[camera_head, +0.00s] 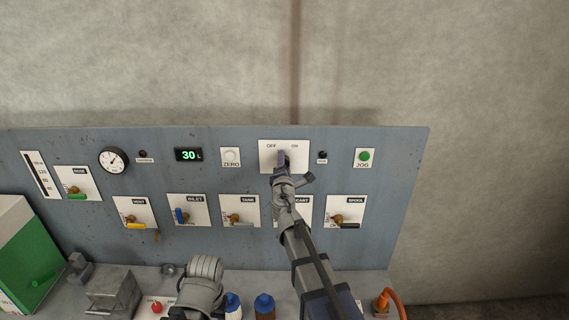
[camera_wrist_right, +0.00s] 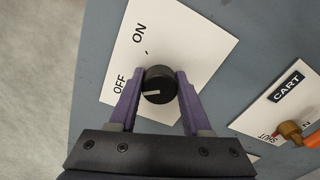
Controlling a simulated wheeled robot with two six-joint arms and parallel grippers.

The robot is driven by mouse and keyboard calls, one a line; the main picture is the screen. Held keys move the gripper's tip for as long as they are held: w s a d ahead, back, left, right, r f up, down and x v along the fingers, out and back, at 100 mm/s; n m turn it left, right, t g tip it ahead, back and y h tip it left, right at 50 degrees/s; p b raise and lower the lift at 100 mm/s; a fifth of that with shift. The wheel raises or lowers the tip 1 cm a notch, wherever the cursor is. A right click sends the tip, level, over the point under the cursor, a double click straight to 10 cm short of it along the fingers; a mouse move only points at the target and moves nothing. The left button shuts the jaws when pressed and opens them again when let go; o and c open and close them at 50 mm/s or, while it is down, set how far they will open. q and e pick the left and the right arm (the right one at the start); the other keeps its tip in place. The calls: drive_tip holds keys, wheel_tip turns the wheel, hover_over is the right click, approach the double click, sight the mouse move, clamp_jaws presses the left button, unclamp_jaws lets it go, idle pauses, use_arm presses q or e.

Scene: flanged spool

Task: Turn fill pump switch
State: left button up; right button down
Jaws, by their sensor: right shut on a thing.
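The fill pump switch is a round black knob (camera_wrist_right: 159,85) with a white pointer line, on a white plate (camera_head: 301,163) marked OFF and ON. In the right wrist view the pointer line faces left, roughly toward OFF. My right gripper (camera_head: 282,158) has its purple fingers on both sides of the knob, shut on it; it also shows in the right wrist view (camera_wrist_right: 160,75). In the head view the gripper hides the knob. My left arm shows low in the head view, but its gripper cannot be made out.
The grey panel (camera_head: 250,185) carries a gauge (camera_head: 113,159), a display reading 30 L (camera_head: 188,155), a ZERO button (camera_head: 231,155), a green JOG button (camera_head: 364,156) and a row of valves below. Blue-capped bottles (camera_head: 264,303) and an orange hose (camera_head: 393,297) stand on the bench.

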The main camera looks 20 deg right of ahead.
drive_tip(key=shift+c, duration=1.8)
unclamp_jaws()
drive_tip(key=shift+s, duration=0.1)
drive_tip(key=v, duration=0.7)
drive_tip(key=shift+s, duration=0.3)
drive_tip(key=shift+a, duration=0.15)
